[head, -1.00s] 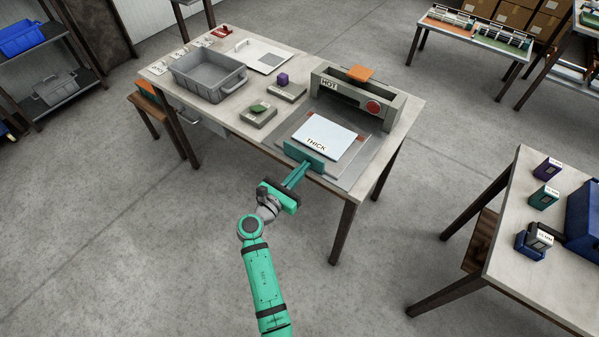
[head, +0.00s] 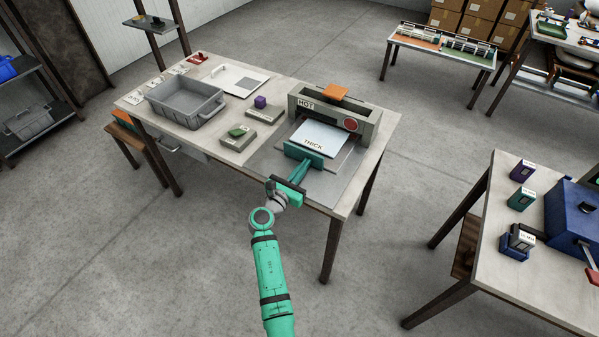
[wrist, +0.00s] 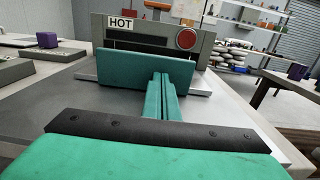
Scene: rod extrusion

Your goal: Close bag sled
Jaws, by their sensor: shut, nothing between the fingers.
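The bag sled is a flat tray with a teal front plate (head: 304,154), carrying a white bag marked THICK (head: 320,138). Its far end is at the mouth of the grey machine marked HOT (head: 335,112), which has a red round button and an orange top piece. My gripper (head: 297,173) is shut, with its fingers straight against or very near the teal plate. In the wrist view my shut fingers (wrist: 161,92) reach to the teal plate (wrist: 146,70), which hides the bag. Whether they touch cannot be told for sure.
A grey bin (head: 186,103) and grey blocks with a purple cube (head: 260,102) and a green piece (head: 239,131) stand left of the sled. Another table (head: 500,265) with a blue machine is at the right. Floor lies clear between the tables.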

